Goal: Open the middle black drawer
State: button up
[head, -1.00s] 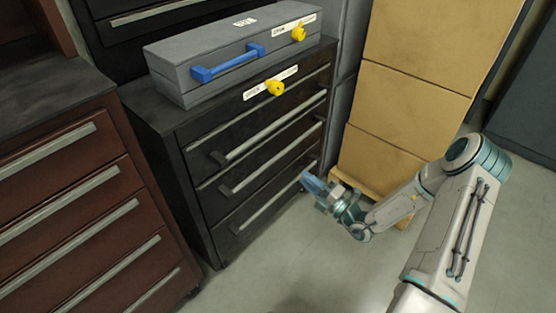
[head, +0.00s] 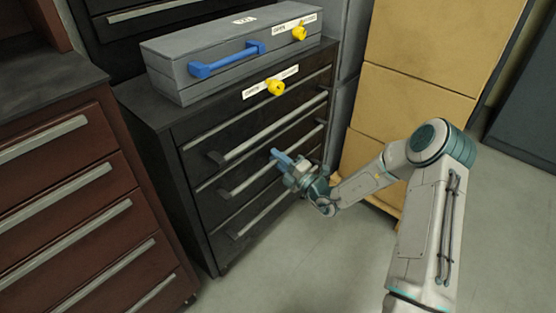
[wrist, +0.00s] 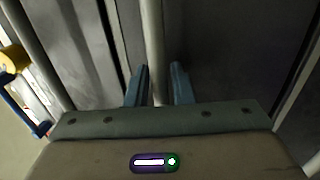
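The black cabinet (head: 150,115) stands at centre with its drawers shut. A middle drawer's long grey bar handle (head: 240,187) runs across its front, and my gripper (head: 281,160) is at the right part of this handle, hiding some of it. In the wrist view, a grey bar handle (wrist: 157,50) runs between the two blue fingers of my gripper (wrist: 159,85). The fingers are apart, one on each side of the bar, with a gap visible. Whether they touch the bar cannot be told.
A dark red drawer cabinet (head: 75,160) stands at left. Cardboard boxes (head: 415,90) are stacked on a pallet at right. The floor (head: 290,270) in front is clear.

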grip_shut()
jog(key=shift+s+d, duration=0.1)
jog(key=shift+d, duration=0.05)
jog(key=r+p+v, duration=0.1)
jog(key=p+v, duration=0.3)
jog(key=v, duration=0.5)
jog(key=r+p+v, duration=0.2)
jog(key=p+v, duration=0.2)
jog(key=v, duration=0.6)
jog(key=r+p+v, duration=0.2)
jog(key=p+v, duration=0.2)
jog(key=v, duration=0.5)
jog(key=shift+s+d+r, duration=0.2)
jog(key=shift+s+d, duration=0.3)
jog(key=shift+d, duration=0.05)
grip_release()
